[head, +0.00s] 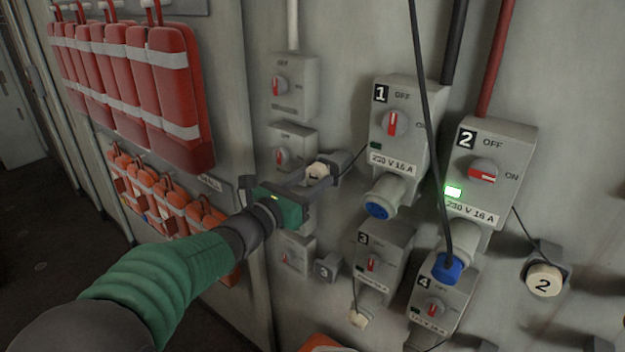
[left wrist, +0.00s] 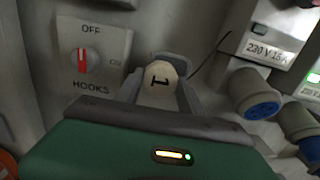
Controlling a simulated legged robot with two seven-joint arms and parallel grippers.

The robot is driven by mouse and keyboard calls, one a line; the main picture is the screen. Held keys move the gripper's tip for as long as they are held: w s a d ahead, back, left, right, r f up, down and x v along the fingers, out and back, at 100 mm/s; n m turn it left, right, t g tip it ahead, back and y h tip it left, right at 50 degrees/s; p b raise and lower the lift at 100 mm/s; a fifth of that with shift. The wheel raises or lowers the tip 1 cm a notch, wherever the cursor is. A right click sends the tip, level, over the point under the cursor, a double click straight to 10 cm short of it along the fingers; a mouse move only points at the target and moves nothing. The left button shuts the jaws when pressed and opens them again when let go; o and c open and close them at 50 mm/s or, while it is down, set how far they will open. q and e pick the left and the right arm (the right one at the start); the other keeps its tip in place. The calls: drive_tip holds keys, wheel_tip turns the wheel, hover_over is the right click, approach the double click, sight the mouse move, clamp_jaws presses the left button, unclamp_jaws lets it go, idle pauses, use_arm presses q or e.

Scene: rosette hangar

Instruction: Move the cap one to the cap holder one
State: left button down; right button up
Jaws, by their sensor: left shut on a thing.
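The cap one (head: 318,170) is a pale round cap. In the left wrist view its face, marked 1 (left wrist: 160,82), shows between the fingers. My left gripper (head: 322,174), on the green and dark arm, is shut on it close to the wall panel. A dark grey block (head: 342,160) right behind the cap looks like the cap holder one, but finger and holder are hard to tell apart, and I cannot tell whether the cap is seated. A thin cord runs from there towards switch box 1 (head: 402,125), whose blue socket (head: 380,208) is uncovered. My right gripper is out of view.
Box 2 (head: 490,165) has a green light and a blue plug (head: 447,267) with a black cable hanging in front. Cap 2 (head: 544,281) sits in its holder at the right. Below are box 3 (head: 383,250) and box 4 (head: 440,295). Red padded bags (head: 170,90) hang at left.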

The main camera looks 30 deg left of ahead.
use_arm(q)
drive_tip(key=shift+w+d+r, duration=0.15)
drive_tip(key=shift+w+d, duration=0.1)
drive_tip(key=shift+d, duration=0.25)
drive_tip(key=shift+w+d, duration=0.1)
drive_tip(key=shift+w, duration=0.1)
drive_tip(key=c, duration=1)
unclamp_jaws()
drive_tip(key=shift+c, duration=0.2)
drive_tip(key=o, duration=0.4)
drive_tip(key=shift+a, duration=0.4)
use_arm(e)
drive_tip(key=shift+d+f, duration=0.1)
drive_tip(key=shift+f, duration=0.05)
